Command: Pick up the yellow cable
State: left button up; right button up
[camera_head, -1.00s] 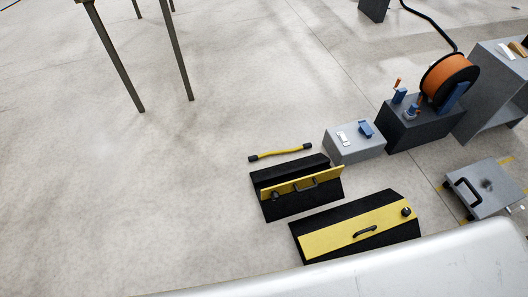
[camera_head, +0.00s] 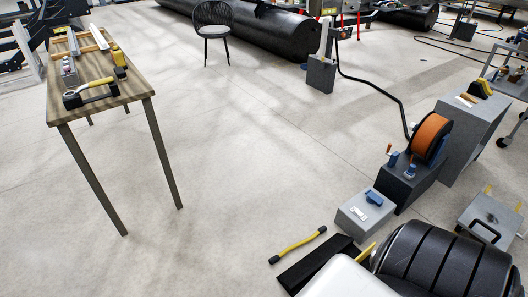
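The yellow cable (camera_head: 298,245) lies on the floor. It is short and slightly curved, with a black connector on each end. Nothing touches the cable from above.
A wooden table (camera_head: 130,86) with tools stands at left. A grey box (camera_head: 362,216), an orange cable reel (camera_head: 430,138) and a grey cabinet (camera_head: 474,128) stand at right. A chair (camera_head: 212,28) is at the back. The middle floor is clear.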

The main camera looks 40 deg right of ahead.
aim_at(273, 260)
jog(key=i+z, duration=0.25)
jog(key=i, duration=0.15)
jog(key=i+j+z, duration=0.25)
jog(key=i, duration=0.2)
jog(key=i+j+z, duration=0.25)
jog(key=i, duration=0.15)
jog(key=l, duration=0.1)
